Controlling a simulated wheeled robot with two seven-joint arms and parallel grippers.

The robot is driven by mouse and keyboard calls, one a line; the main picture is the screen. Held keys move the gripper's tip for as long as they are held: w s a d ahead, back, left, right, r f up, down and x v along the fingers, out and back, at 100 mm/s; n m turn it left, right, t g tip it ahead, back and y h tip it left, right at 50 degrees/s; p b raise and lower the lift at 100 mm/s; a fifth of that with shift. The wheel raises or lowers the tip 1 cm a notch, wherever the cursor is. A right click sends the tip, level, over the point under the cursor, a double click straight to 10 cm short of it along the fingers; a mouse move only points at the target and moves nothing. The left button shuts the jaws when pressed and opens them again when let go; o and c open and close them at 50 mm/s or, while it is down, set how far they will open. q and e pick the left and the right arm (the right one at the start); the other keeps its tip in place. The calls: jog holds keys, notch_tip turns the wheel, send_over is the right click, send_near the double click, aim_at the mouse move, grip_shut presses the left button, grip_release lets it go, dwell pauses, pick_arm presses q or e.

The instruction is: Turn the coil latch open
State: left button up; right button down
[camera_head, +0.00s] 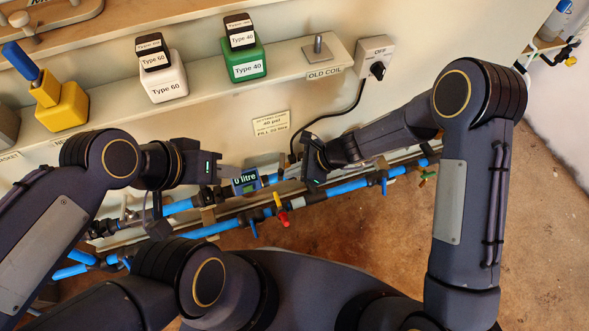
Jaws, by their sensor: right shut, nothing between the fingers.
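I cannot single out the coil latch; it may be hidden behind my grippers or among the pipe fittings. Blue pipes (348,187) run along the wall's lower edge. A small display (246,181) reading "0 litre" sits on the upper pipe line. My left gripper (214,184) is just left of the display, over the upper pipe; its fingers are too small and dark to tell open from shut. My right gripper (310,168) is right of the display by the upper pipe, shut and empty. A metal post (317,46) stands on the shelf above the "OLD COIL" label (325,74).
A red valve handle (281,207) and blue valve handles (384,184) stick out from the pipes. The shelf holds a yellow block (65,106), a white "Type 60" container (164,80) and a green "Type 40" container (243,62). A switch marked OFF (376,62) has a black cable.

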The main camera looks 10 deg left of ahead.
jog(key=shift+w, duration=0.1)
jog(key=d+f+p+v, duration=0.2)
jog(key=p+v, duration=0.3)
jog(key=v, duration=0.8)
jog(key=shift+d, duration=0.3)
jog(key=shift+w, duration=0.15)
